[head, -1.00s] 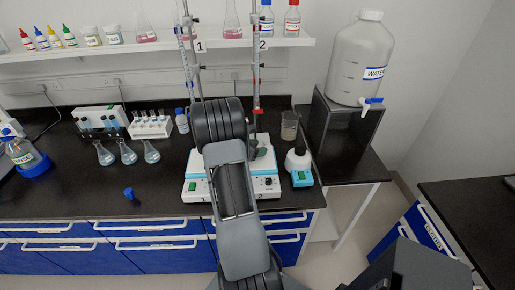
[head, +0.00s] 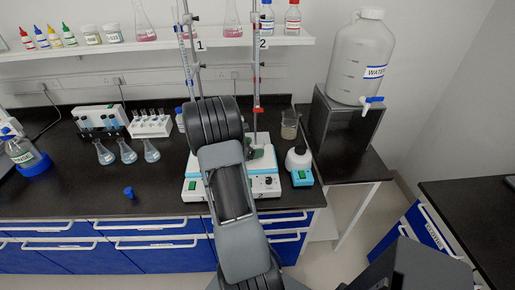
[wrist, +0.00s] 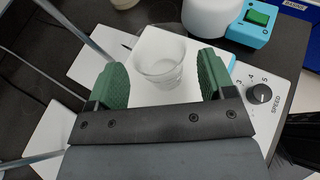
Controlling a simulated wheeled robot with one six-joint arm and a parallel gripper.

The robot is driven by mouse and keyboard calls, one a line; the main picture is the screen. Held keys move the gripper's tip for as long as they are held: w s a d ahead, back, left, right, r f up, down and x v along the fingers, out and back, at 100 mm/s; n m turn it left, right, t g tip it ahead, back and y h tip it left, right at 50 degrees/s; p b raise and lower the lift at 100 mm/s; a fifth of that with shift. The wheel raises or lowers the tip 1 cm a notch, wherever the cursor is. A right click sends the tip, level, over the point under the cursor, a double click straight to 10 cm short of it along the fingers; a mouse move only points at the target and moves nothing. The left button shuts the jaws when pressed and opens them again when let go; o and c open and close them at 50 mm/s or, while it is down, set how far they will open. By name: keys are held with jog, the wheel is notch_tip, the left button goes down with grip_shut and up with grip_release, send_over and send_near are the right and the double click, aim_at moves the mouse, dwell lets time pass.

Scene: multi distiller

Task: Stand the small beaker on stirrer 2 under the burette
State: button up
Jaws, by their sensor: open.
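The small clear beaker (wrist: 160,68) stands upright on the white square plate (wrist: 158,38) of a stirrer in the wrist view. My gripper (wrist: 164,75) is open, with one green finger on each side of the beaker and a visible gap at both. In the head view the gripper (head: 256,153) is partly hidden by my arm, and I cannot make out the small beaker there. Stirrer 2 (head: 267,187) is the right unit, with its speed knob (wrist: 259,93) beside the plate. The burette (head: 256,75) marked 2 rises behind it.
A larger beaker (head: 289,126) stands behind right. Stand rods (wrist: 75,28) run along the left of the wrist view. A blue cap (head: 129,193) lies on the open bench at left.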

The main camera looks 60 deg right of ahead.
jog(key=a+r+m+t+y, duration=0.3)
jog(key=a+m+y, duration=0.1)
jog(key=a, duration=0.9)
jog(key=s+a+r+m+t+y, duration=0.1)
jog(key=a+r+m+t+y, duration=0.2)
jog(key=a, duration=1.1)
jog(key=a+r+m+t+y, duration=0.3)
jog(key=a+r+m+y, duration=0.2)
jog(key=a, duration=0.9)
jog(key=shift+s+a+r+m+b, duration=0.15)
jog(key=shift+s+r+m+b, duration=0.2)
jog(key=shift+m, duration=0.35)
jog(key=shift+f, duration=0.1)
jog(key=shift+c, duration=0.3)
